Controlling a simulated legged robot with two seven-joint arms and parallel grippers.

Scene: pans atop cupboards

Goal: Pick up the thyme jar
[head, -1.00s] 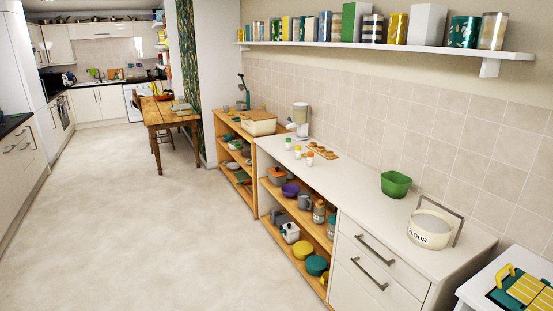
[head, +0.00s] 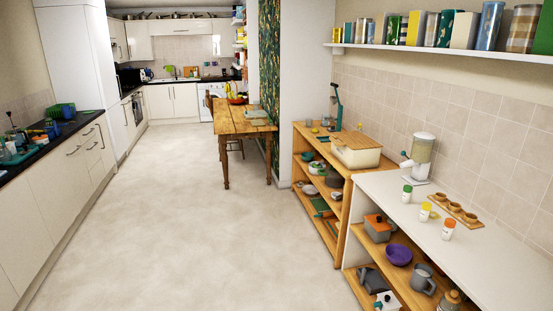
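Three small spice jars stand upright in a row on the white counter at the right of the head view. One has a green lid (head: 407,194), one a yellow lid (head: 425,212) and one an orange lid (head: 448,230). Their labels are too small to read, so I cannot tell which one is the thyme jar. Neither of my grippers is in view.
A wooden board with small cups (head: 456,210) and a white dispenser (head: 420,158) stand close to the jars. Open shelves with pots (head: 378,228) lie below the counter. A wooden table (head: 238,121) stands further back. The floor (head: 190,215) is clear.

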